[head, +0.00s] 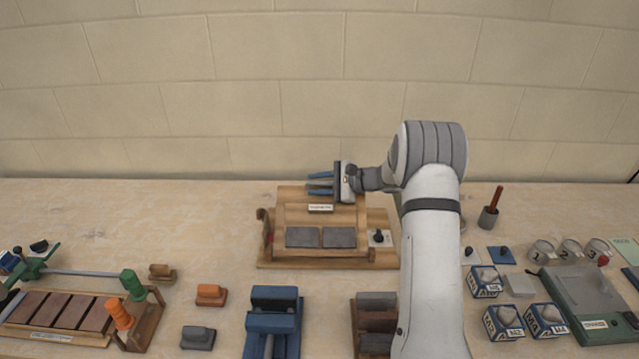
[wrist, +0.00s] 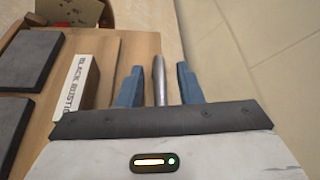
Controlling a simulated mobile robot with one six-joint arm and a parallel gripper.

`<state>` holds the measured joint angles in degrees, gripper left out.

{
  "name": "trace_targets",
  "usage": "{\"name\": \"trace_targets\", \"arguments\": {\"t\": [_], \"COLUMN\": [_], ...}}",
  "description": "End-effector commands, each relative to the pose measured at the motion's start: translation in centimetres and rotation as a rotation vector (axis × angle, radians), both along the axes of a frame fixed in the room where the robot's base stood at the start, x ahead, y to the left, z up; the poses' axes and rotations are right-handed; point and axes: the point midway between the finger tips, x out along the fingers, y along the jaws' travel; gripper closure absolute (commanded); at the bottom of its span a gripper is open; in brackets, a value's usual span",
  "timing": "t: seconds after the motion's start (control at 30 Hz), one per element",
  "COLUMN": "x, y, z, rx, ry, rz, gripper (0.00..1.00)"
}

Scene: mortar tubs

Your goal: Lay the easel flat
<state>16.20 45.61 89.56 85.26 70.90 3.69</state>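The easel (head: 292,210) is a wooden board on a wooden base in the middle of the bench in the head view. It seems to lean back, its exact angle hard to tell. It bears two dark grey tiles (head: 322,237) and a label block (head: 320,208), reading "BLACK RUSTIC" in the wrist view (wrist: 78,85). My gripper (head: 320,183) is at the board's top edge, pointing left. In the wrist view my gripper (wrist: 158,75) has its blue fingers apart. A grey rod (wrist: 160,80) lies between them with gaps on both sides; whether it belongs to the easel is unclear.
A blue block-like fixture (head: 272,320) and a rack of bricks (head: 375,320) stand in front. A brick tray (head: 60,310) is at left. Blue boxes (head: 503,322), cups (head: 570,250) and a grey-green case (head: 590,300) are at right. A block wall stands behind.

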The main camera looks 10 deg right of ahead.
Motion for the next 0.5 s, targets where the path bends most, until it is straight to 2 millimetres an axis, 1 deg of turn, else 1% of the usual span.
{"name": "trace_targets", "arguments": {"t": [0.17, 0.2, 0.5], "x": [0.01, 0.01, 0.01], "y": [0.0, -0.01, -0.06], "z": [-0.03, -0.03, -0.01], "rx": [0.0, -0.001, -0.001], "ry": [0.0, 0.0, 0.0], "rz": [0.0, -0.001, -0.001], "gripper": [0.67, 0.69, 0.94]}}
